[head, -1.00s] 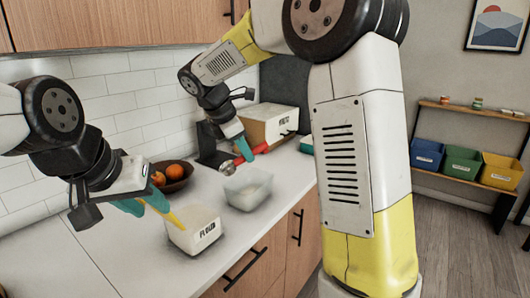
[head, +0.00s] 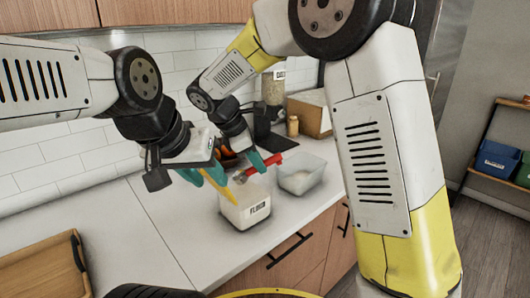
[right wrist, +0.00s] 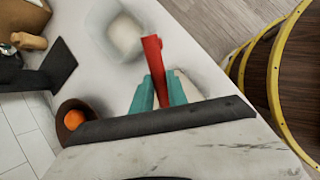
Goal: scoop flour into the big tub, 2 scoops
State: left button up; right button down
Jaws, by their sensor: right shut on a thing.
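The white tub labelled FLOUR (head: 254,213) stands on the counter near its front edge. The clear big tub (head: 301,178) stands just behind and right of it, with some white content low inside. My right gripper (head: 262,162) is shut on the red handle (head: 274,161) of the scoop, whose head is by the flour tub's back rim, partly hidden. The red handle (right wrist: 154,62) shows between the teal fingers in the right wrist view. My left gripper (head: 205,176) is shut on a yellow stick (head: 222,188), which slants down to the flour tub's left rim.
A fruit bowl with an orange (right wrist: 74,119) sits on the counter near the wall. A cardboard box (head: 311,115), a small jar (head: 293,126) and a taller canister (head: 273,88) stand at the back. A wooden tray (head: 40,270) lies at the left; the counter between is clear.

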aim_at(251, 169)
jog(key=f+h, duration=0.1)
jog(key=a+f+h, duration=0.1)
jog(key=f, duration=0.1)
jog(key=shift+s+a+f+t, duration=0.1)
jog(key=shift+a+f+t, duration=0.05)
jog(key=shift+t, duration=0.15)
jog(key=shift+s+a+f, duration=0.1)
jog(key=shift+a+f, duration=0.15)
jog(key=shift+f, duration=0.35)
jog(key=shift+a+f, duration=0.2)
jog(key=shift+f, duration=0.4)
jog(key=shift+r, duration=4.2)
